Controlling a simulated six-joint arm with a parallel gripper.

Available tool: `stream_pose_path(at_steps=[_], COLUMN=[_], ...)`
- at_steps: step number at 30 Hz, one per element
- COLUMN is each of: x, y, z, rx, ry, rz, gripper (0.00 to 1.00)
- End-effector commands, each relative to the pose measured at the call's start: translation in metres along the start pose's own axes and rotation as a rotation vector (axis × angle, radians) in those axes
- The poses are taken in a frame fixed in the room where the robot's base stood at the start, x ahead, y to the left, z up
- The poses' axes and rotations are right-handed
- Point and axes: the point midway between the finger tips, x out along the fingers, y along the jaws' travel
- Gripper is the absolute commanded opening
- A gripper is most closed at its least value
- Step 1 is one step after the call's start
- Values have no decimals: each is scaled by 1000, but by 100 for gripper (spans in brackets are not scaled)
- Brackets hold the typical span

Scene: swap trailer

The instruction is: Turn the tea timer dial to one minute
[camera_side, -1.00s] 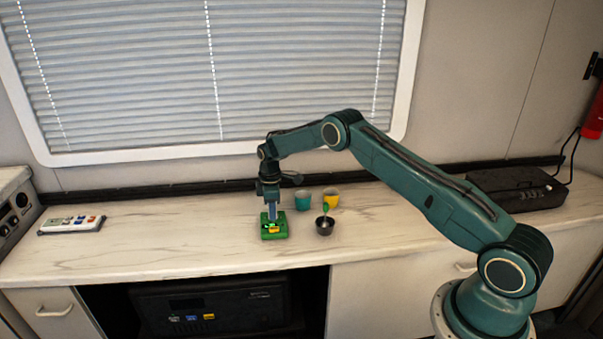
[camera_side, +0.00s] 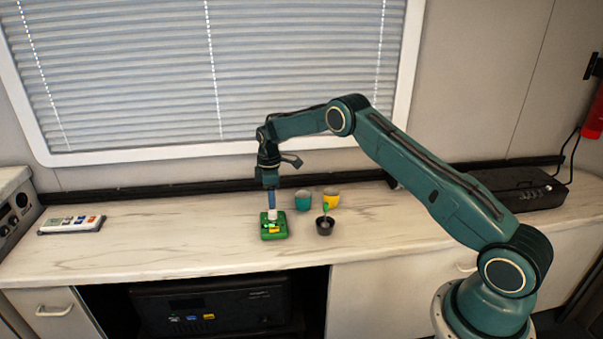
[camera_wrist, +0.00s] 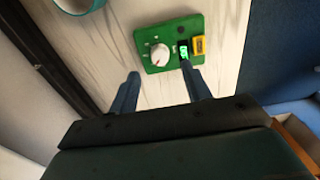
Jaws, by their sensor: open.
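The tea timer is a green board (camera_side: 273,231) lying on the counter below my gripper. In the wrist view the board (camera_wrist: 184,31) carries a white round dial (camera_wrist: 160,54) with a pointer mark, a small lit green display (camera_wrist: 184,51) and a yellow part (camera_wrist: 199,45). The display's digits are too small to read. My gripper (camera_side: 271,206) is pointing down above the board. In the wrist view its two fingers (camera_wrist: 163,82) are apart, with nothing between them, and the dial lies beyond the tips. I cannot tell the exact gap in height.
A remote (camera_side: 72,224) lies at left. The counter between is clear.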

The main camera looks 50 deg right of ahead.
Motion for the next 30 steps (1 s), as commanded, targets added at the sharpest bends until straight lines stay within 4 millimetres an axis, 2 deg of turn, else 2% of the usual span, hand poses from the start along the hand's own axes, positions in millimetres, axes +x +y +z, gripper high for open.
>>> stream_pose_path(at_steps=[1, 9, 15, 21, 30], x=[-10, -56, -78, -86, -86], y=[0, 0, 0, 0, 0], z=[0, 0, 0, 0, 0], rx=[0, 0, 0, 0, 0], ry=[2, 2, 1, 0, 0], rz=[3, 3, 2, 0, 0], gripper=[48, 48, 48, 48, 48])
